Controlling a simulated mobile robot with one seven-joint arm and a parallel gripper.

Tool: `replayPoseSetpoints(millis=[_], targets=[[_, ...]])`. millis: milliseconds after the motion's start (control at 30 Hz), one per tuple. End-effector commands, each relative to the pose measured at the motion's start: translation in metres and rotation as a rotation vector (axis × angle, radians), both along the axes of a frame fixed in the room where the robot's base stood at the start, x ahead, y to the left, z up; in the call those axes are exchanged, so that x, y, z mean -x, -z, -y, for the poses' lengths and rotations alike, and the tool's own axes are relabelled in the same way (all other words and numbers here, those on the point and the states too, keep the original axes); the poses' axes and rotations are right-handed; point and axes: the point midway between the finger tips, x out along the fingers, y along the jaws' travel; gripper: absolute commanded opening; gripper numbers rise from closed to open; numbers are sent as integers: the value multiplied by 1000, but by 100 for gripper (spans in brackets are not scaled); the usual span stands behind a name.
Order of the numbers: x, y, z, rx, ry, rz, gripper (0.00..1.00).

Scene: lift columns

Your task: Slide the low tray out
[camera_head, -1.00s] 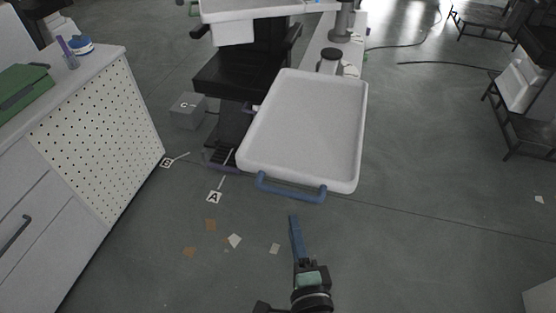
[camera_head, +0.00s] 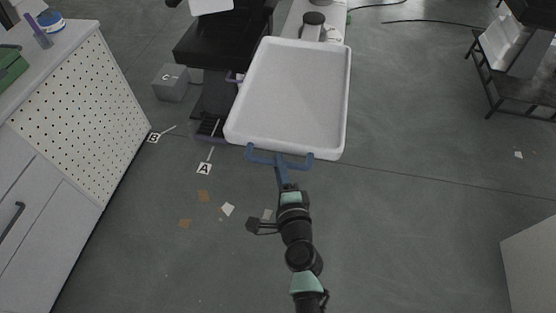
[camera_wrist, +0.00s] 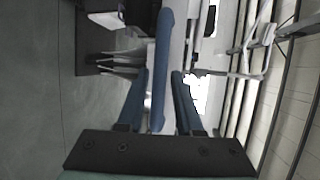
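A white shallow, empty tray (camera_head: 292,95) with a raised rim is in the upper middle of the head view. A blue bar handle (camera_head: 262,155) runs along its near edge. My gripper (camera_head: 280,160) reaches that handle from the near side. In the wrist view the handle (camera_wrist: 161,60) stands upright in the picture between the two blue fingers of my gripper (camera_wrist: 160,78). Narrow gaps seem to show on both sides of the bar, so the fingers are open around it. Whether either finger touches it is hard to tell.
A black column-mounted unit (camera_head: 222,45) stands behind the tray at left. A grey box marked C (camera_head: 171,83) sits on the floor. A perforated-sided cabinet (camera_head: 85,110) is at left and a black rack (camera_head: 525,85) at far right. Floor right of the tray is clear.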

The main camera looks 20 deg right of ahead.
Motion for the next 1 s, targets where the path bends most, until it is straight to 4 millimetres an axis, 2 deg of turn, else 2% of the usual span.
replayPoseSetpoints(millis=[200,567,700,767,1000], targets=[[-19,4,4,0,0,0,35],[-22,4,5,1,0,0,35],[-22,4,5,1,0,0,9],[-22,4,5,1,0,0,0],[-21,4,5,1,0,0,0]])
